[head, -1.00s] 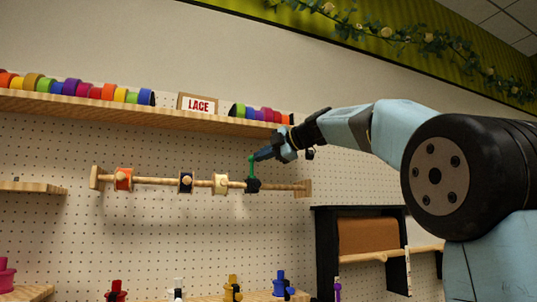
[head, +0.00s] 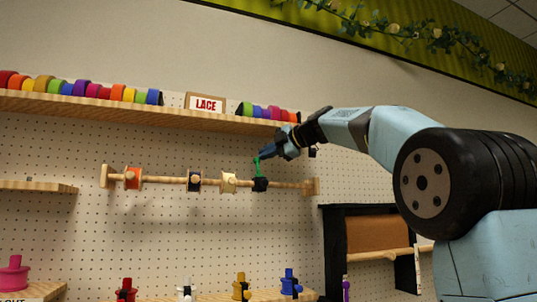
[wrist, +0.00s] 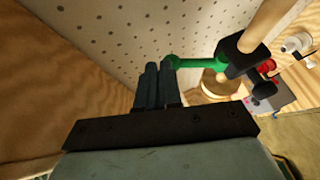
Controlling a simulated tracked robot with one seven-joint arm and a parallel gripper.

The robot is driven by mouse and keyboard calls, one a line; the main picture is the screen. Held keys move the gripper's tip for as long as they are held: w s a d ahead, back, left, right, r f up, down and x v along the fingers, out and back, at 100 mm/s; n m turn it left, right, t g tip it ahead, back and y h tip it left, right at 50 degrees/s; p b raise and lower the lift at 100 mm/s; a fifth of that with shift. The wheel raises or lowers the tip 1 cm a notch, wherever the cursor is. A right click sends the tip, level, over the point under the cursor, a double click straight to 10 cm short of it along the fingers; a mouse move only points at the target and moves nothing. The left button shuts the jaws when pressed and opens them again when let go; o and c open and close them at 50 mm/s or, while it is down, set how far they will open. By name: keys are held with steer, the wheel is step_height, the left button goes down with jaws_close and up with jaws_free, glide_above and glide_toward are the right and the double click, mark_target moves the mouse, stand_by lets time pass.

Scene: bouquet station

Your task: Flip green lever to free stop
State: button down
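The green lever (head: 257,167) stands up from a black stop block (head: 260,184) near the right end of a wooden rod (head: 212,182). In the wrist view the green lever (wrist: 197,62) runs from the black block (wrist: 242,57) to a rounded tip beside my fingertips. My gripper (head: 264,155) is at the lever's upper end. In the wrist view my gripper (wrist: 159,66) has its two fingers close together, with no object visible between them. The lever's tip is at or against the right finger; contact is not certain.
A shelf of ribbon rolls (head: 137,111) runs just above. A black frame with a brown roll (head: 376,233) is below right.

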steer(key=shift+d, duration=0.15)
steer(key=s+d+r, duration=0.6)
steer(key=d+r, duration=0.1)
steer(key=d, duration=0.2)
steer(key=shift+s+d+r, duration=0.15)
steer(key=shift+s+d, duration=0.2)
steer(key=s+d+f+m+g+h, duration=0.1)
steer(key=s+d+f+m+h, duration=0.2)
steer(key=s+f+m, duration=0.5)
steer(key=s+d+f+m+g+h, duration=0.1)
steer(key=s+f+m+h, duration=0.3)
steer(key=f, duration=2.4)
steer(key=s+d+f+m+g+h, duration=0.2)
steer(key=s+d+f+m+h, duration=0.2)
steer(key=s+f+m, duration=1)
steer(key=s+f, duration=0.4)
steer(key=s, duration=0.2)
steer(key=shift+d+f+h, duration=0.2)
steer(key=shift+d+h, duration=0.1)
steer(key=shift+d, duration=0.05)
